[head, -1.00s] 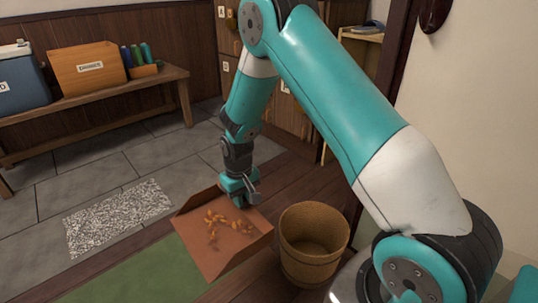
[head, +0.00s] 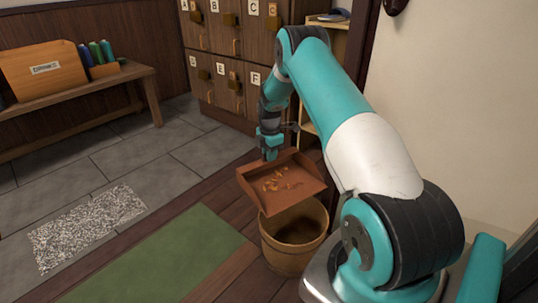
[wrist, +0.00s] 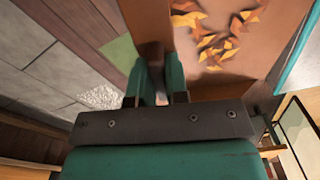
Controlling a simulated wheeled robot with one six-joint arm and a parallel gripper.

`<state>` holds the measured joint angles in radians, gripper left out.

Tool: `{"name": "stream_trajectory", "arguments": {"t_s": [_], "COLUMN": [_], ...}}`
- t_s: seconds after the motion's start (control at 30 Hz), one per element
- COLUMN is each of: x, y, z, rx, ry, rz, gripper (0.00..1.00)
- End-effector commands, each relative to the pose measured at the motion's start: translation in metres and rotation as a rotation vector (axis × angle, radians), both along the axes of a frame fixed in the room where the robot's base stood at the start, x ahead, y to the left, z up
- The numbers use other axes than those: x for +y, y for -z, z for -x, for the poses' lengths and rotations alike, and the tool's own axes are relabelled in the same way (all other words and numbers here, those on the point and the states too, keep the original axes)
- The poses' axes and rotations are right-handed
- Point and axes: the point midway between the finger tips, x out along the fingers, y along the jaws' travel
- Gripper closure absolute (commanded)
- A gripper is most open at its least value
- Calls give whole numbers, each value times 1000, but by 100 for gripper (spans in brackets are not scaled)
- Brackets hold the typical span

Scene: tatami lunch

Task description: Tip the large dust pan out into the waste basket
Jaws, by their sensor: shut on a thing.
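The large dust pan (head: 299,192) is a brown, shallow, walled pan. Orange and yellow scraps (head: 274,185) lie in it; they also show in the wrist view (wrist: 212,35). My gripper (head: 269,153) is shut on the pan at its back edge, and the wrist view shows the fingers (wrist: 160,85) closed there. The pan is held up off the floor, tilted a little, over the back part of the waste basket's mouth. The waste basket (head: 292,252) is a round, woven-looking tan tub on the wood floor. The pan hides part of its rim.
A green mat (head: 160,262) and a speckled grey mat (head: 90,225) lie to the left. Lettered wooden lockers (head: 225,60) stand behind. A bench (head: 90,92) with a wooden box (head: 42,75) and bottles is at back left. A pale wall (head: 450,120) is at right.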

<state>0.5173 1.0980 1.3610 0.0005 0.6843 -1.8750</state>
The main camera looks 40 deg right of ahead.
Motion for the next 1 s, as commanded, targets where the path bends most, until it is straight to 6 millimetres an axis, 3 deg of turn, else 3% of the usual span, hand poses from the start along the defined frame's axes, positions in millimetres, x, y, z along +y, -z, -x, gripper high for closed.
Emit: {"name": "stream_trajectory", "arguments": {"t_s": [0.43, 0.53, 1.0], "x": [0, 2, 12], "y": [55, 36, 4], "z": [0, 9, 55], "rx": [0, -75, -455], "ry": [-2, 0, 3], "rz": [0, 16, 99], "gripper": [100, 100, 100]}}
